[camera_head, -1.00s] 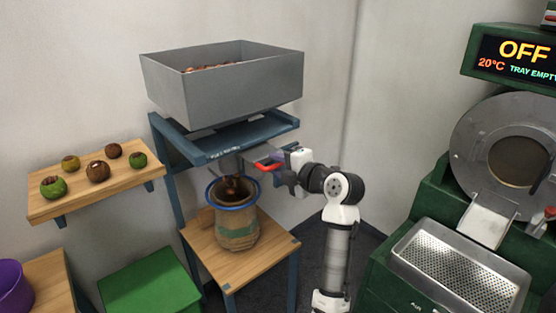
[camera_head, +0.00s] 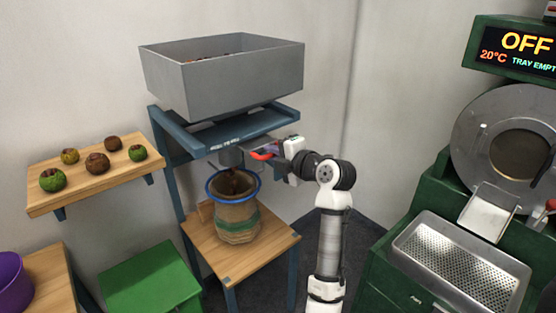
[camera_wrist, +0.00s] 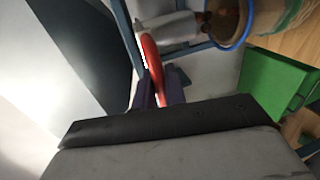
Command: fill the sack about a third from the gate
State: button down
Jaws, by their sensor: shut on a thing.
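The sack (camera_head: 238,222), tan with a green band and a blue rim, stands upright and open on a small wooden stand under the hopper's chute (camera_head: 231,158). Brown chestnuts (camera_head: 232,184) show between the chute and the sack mouth; how deep they lie inside is hidden. The gate's red handle (camera_head: 263,155) is at the chute's right. My gripper (camera_head: 278,153) is shut on it. In the wrist view the gripper fingers (camera_wrist: 158,90) hold the red handle (camera_wrist: 152,62), with the chute (camera_wrist: 172,27) and part of the sack (camera_wrist: 262,18) beyond.
The grey hopper (camera_head: 225,85) sits on a blue frame (camera_head: 235,135) above. A wooden shelf (camera_head: 75,192) with several round items is left. A green box (camera_head: 150,275) is low left. The green roaster (camera_head: 440,190) with a perforated tray (camera_head: 460,262) is right.

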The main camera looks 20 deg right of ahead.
jog(key=shift+w+a+r+b, duration=0.1)
jog(key=shift+w+a+b, duration=0.15)
jog(key=shift+w, duration=0.35)
jog(key=shift+w+a+r+b, duration=0.1)
jog(key=shift+w+a+b, duration=0.1)
jog(key=shift+w, duration=0.4)
jog(key=c, duration=1.5)
grip_release()
jog(key=shift+w+f, duration=0.1)
jog(key=shift+w, duration=0.05)
jog(key=shift+c, duration=0.2)
jog(key=b+v, duration=0.4)
jog(key=v, duration=0.9)
jog(key=shift+s+b, duration=0.3)
jog(key=shift+s, duration=0.1)
